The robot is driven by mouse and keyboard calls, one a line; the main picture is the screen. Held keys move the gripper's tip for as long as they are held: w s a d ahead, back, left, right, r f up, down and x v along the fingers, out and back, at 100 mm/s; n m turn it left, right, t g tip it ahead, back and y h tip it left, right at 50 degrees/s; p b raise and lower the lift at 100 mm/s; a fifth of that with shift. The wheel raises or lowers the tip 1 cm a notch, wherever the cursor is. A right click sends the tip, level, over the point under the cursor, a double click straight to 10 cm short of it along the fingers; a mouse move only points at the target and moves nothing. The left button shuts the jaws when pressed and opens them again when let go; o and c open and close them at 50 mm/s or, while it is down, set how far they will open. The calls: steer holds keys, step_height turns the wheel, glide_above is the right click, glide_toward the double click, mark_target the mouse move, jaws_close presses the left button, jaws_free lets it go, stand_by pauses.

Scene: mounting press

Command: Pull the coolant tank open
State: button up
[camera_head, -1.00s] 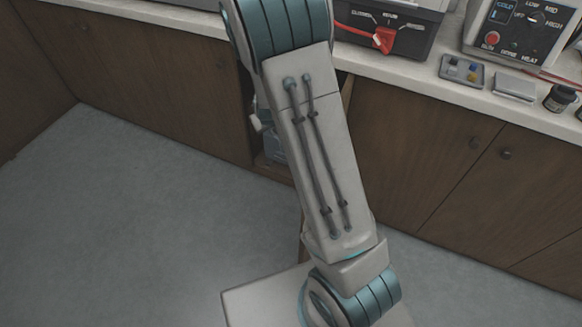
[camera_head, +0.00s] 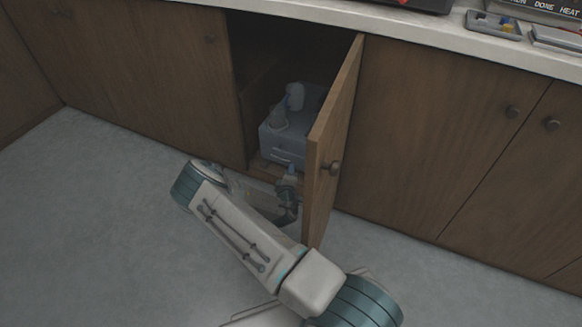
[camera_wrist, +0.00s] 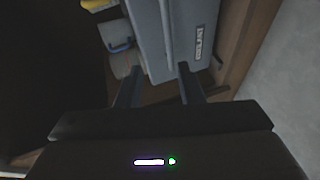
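The coolant tank (camera_head: 270,141), a grey-blue box, sits inside the open cabinet in the head view, with a pale label on its front. In the wrist view the tank (camera_wrist: 188,25) fills the top middle, turned sideways, with its label on the right. My gripper (camera_head: 290,180) is low in front of the tank at the cabinet opening. In the wrist view my gripper (camera_wrist: 160,70) has its two dark fingers apart, pointing at the tank's front. I see nothing clamped between them. Whether the fingertips touch the tank is unclear.
The cabinet door (camera_head: 333,140) stands open close to the right of my gripper. Pale bottle-like items (camera_head: 295,97) stand on or behind the tank. A closed cabinet front (camera_head: 430,125) is on the right. The grey floor (camera_head: 90,210) is clear at left.

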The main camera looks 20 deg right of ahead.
steer(key=w+d+f+b, duration=0.2)
steer(key=w+b, duration=0.1)
steer(key=w, duration=0.3)
steer(key=w+d+f+n+t+b, duration=0.1)
steer(key=w+d+f+b, duration=0.1)
steer(key=w, duration=0.4)
steer(key=shift+w+d+f+b, duration=0.2)
steer(key=shift+d+f+b, duration=0.25)
steer(key=shift+b, duration=0.2)
jaws_close()
